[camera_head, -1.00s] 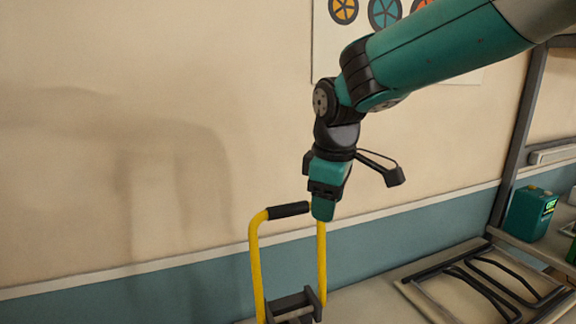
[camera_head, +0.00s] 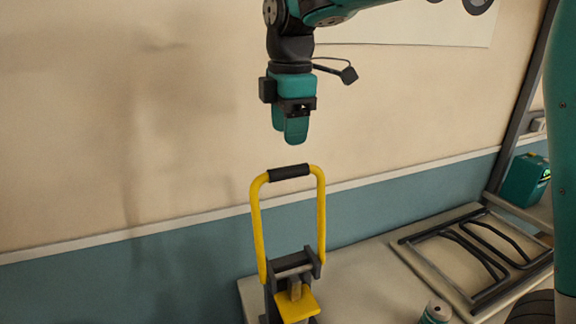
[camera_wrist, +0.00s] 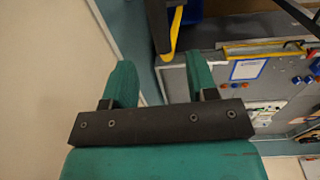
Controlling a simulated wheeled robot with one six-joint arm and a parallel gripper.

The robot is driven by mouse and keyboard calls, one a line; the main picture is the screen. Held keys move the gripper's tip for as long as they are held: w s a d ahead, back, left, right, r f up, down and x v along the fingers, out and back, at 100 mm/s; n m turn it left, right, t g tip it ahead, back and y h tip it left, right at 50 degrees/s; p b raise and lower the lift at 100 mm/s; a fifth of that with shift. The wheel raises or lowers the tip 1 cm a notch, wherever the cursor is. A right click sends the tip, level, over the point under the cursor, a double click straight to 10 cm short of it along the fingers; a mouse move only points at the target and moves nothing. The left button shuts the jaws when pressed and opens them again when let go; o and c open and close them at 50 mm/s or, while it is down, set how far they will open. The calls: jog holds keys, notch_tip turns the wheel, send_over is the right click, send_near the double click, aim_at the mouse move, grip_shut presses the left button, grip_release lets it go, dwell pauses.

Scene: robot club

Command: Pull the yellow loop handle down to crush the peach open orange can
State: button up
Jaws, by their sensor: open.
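The yellow loop handle (camera_head: 321,215) stands upright on the crusher, with a black grip (camera_head: 289,171) across its top. A yellow plate (camera_head: 297,304) and dark frame show below it. My gripper (camera_head: 290,138) points down above the black grip, apart from it, open and empty. In the wrist view my gripper (camera_wrist: 160,82) shows two spread green fingers; the yellow handle (camera_wrist: 176,28) and black grip lie beyond them, at the top. I see no peach or orange can in the crusher; its inside is mostly hidden.
A small can-like item (camera_head: 436,312) stands on the bench (camera_head: 372,284) at the lower right, cut by the edge. A black folding frame (camera_head: 470,255) lies further right, with a green box (camera_head: 525,181) behind. The wall stands close behind the crusher.

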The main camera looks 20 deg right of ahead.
aim_at(288, 167)
jog(key=f, duration=0.5)
jog(key=f+p, duration=0.1)
jog(key=f, duration=0.2)
jog(key=shift+w+f, duration=0.15)
jog(key=shift+w, duration=0.1)
jog(key=shift+c, duration=0.3)
grip_shut()
